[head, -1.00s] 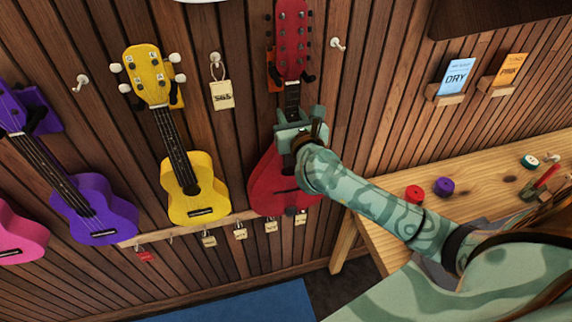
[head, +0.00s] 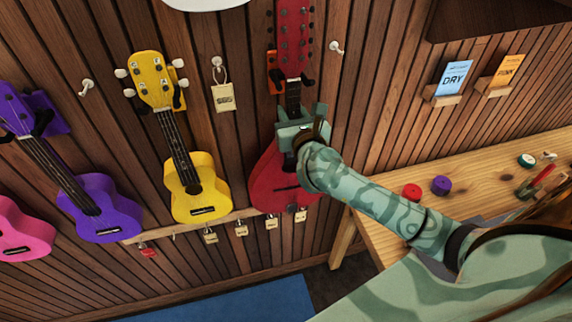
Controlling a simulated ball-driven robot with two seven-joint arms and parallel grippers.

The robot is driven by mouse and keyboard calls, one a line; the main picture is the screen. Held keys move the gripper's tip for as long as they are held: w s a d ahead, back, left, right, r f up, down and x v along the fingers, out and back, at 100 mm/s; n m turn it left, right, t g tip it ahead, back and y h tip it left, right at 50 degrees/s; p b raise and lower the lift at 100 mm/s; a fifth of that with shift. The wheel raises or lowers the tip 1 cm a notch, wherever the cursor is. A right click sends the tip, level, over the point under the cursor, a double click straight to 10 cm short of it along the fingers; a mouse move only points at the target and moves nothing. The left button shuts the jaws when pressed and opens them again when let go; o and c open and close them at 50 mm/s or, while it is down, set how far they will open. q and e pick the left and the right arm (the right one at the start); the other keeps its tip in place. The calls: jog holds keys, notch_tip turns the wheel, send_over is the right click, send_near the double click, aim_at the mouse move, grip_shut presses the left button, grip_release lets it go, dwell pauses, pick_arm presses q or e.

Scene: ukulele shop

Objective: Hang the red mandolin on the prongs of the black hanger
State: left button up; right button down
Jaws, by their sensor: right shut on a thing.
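The red mandolin (head: 271,190) is upright against the slatted wall. Its red headstock (head: 293,40) runs to the top edge of the head view. My right gripper (head: 300,132) is shut on its neck, just above the body; the fingers and wrist hide part of the neck and body. The hanger's black prongs (head: 308,79) show either side of the upper neck, close below the headstock, with an orange backing (head: 273,80) at the left. I cannot tell whether the headstock touches the prongs. My left gripper is out of view.
A yellow ukulele (head: 197,183) and a purple one (head: 105,212) hang to the left, with part of a pink one (head: 22,232). A tagged hook (head: 217,64) and a bare hook (head: 336,47) flank the mandolin. A wooden bench (head: 470,190) stands right.

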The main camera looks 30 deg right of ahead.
jog(key=shift+p+v, duration=0.5)
jog(key=shift+v, duration=1.5)
jog(key=shift+s, duration=0.1)
jog(key=shift+v, duration=0.9)
jog(key=shift+p+v, duration=0.45)
jog(key=shift+v, duration=1.6)
jog(key=shift+f, duration=0.2)
